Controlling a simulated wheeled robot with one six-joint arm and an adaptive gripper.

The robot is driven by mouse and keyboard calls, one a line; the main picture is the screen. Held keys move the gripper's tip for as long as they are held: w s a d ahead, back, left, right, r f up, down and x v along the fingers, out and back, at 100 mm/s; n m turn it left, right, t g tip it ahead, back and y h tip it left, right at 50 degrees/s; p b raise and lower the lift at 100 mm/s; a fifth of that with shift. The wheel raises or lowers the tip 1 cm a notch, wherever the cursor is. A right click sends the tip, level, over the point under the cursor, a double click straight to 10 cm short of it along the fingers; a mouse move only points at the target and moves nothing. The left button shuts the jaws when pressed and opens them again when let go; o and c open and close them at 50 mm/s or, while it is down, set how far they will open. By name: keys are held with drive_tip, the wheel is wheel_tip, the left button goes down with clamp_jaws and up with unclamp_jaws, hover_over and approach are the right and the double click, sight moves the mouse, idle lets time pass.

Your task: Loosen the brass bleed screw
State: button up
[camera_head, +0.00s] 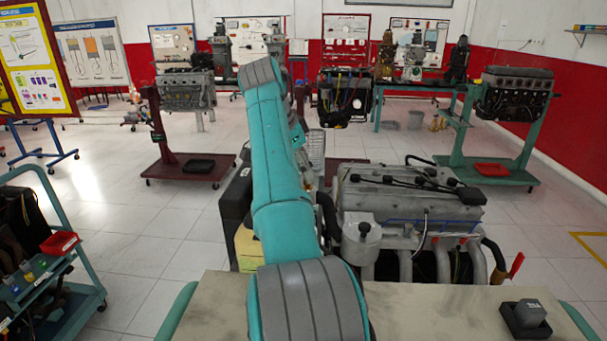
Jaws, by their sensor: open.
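An engine (410,195) with a grey top cover and black leads stands just beyond the bench in front of me, right of my teal arm. A pale round reservoir with a cap (361,240) sits at its near left corner. I cannot make out the brass bleed screw; it is too small to see or hidden. My arm rises from the lower middle and covers the left side of the engine. My gripper is not visible, and my arm hides what lies behind it.
A red-handled lever (516,265) sticks up beside the engine. A teal cart (60,290) stands at left. Open tiled floor lies behind, before more engine stands (183,130).

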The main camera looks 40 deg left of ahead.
drive_tip(key=shift+x, duration=0.95)
drive_tip(key=shift+r, duration=0.1)
clamp_jaws()
